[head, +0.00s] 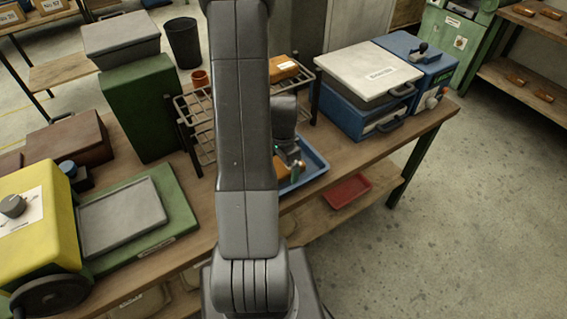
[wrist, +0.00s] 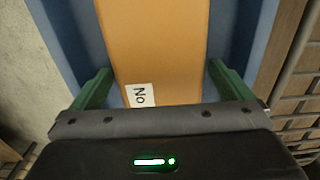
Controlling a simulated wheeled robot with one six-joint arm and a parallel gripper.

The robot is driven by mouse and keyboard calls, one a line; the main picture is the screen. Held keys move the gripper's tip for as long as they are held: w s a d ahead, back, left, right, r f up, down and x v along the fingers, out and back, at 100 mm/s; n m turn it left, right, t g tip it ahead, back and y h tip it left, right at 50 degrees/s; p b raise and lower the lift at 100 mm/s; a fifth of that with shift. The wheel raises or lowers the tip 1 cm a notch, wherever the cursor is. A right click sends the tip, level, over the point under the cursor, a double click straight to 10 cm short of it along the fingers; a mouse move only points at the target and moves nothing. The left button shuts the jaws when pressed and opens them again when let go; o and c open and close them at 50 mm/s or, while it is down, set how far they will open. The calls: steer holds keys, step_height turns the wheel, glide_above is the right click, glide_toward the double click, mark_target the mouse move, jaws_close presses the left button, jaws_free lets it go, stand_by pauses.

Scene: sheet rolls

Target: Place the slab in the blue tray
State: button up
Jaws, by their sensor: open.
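The orange slab (wrist: 160,45) with a white "No" label lies in the blue tray (wrist: 245,35), whose walls run along both sides of it. The green fingers of my gripper (wrist: 161,75) are open, one on each side of the slab, with gaps showing between them and its edges. In the head view the blue tray (head: 318,167) is on the bench, partly hidden by my arm. My gripper (head: 294,168) is down at the tray, and only a bit of the slab (head: 281,170) shows beside it.
A wire rack (head: 204,150) stands behind the tray, with another orange block (head: 284,69) on it. A blue case with a white lid (head: 370,75) is to the right. A red tray (head: 347,190) lies on the lower shelf. Green and yellow machines fill the left.

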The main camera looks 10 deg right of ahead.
step_height(320, 180, up, 12)
steer(key=shift+r, duration=0.15)
stand_by(0.5)
step_height(320, 180, down, 12)
steer(key=shift+f, duration=0.1)
steer(key=shift+w+r, duration=0.1)
steer(key=shift+r, duration=0.9)
